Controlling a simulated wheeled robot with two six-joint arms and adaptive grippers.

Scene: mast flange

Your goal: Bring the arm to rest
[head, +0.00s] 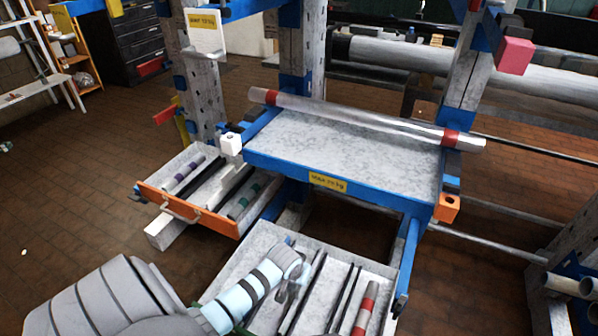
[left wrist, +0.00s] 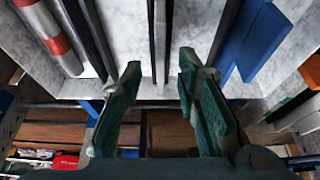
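My left arm (head: 245,295) comes in from the bottom left of the head view and reaches over the lower tray (head: 240,262). Its gripper (head: 298,278) is small and partly hidden there. In the left wrist view the left gripper (left wrist: 158,78) shows two green fingers standing apart with nothing between them. The dark dividers of the tray lie beyond the fingertips. A red-banded tube (head: 364,312) lies in a right-hand slot of that tray and shows at the upper left of the left wrist view (left wrist: 50,35). My right gripper is not in view.
A long silver tube with red bands (head: 360,118) lies across the blue-edged shelf (head: 345,152). An orange-fronted drawer (head: 188,212) at left holds tubes with purple and green bands. Blue uprights and perforated posts stand around the tray. Open brick floor lies at left.

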